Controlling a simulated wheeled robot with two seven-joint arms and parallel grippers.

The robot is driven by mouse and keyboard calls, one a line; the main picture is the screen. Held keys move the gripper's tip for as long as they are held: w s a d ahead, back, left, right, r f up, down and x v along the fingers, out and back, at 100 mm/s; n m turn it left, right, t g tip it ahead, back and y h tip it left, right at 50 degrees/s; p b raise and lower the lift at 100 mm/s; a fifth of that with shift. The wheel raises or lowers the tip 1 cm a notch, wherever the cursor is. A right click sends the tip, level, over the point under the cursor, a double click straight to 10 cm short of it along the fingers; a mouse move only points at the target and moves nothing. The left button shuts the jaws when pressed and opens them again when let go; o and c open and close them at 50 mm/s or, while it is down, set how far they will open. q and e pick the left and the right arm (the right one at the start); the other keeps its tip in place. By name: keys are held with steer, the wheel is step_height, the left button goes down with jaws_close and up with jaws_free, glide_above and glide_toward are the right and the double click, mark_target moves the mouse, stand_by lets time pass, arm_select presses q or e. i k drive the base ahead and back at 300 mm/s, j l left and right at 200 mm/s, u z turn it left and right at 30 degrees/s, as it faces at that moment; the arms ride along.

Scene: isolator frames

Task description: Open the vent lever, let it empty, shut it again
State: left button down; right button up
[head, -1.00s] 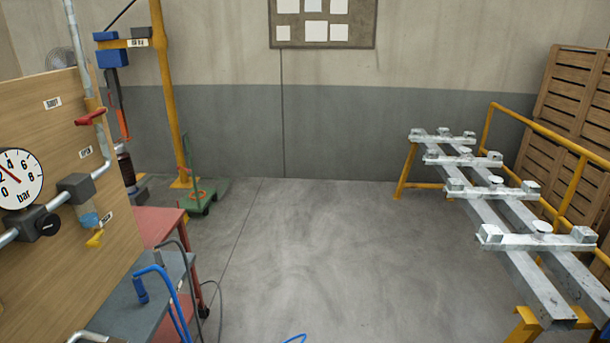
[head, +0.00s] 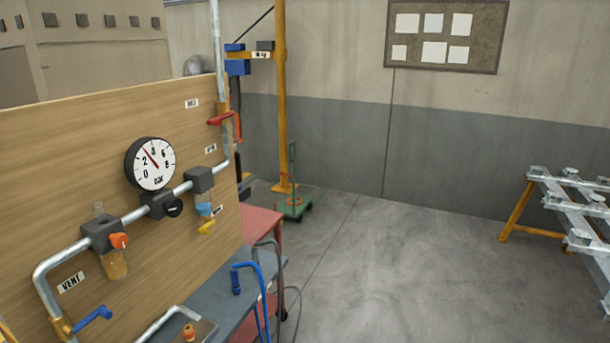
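The VENT label (head: 71,282) is on the wooden panel (head: 60,150) at the lower left. Just below it, a blue lever (head: 93,317) sticks out to the right and slightly up from a brass valve (head: 61,327) on the grey pipe. The round pressure gauge (head: 154,164) has its red needle between 2 and 4 bar. A filter bowl (head: 114,265) with yellowish contents and an orange knob (head: 119,241) is upstream of the gauge on the pipe. Neither of my grippers is in view.
A grey bench top (head: 225,290) with blue hoses is beside the panel. A galvanised rack (head: 575,210) is at the far right. The floor between is clear.

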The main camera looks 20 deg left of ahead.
mark_target(71, 330)
steer(key=u, duration=1.95)
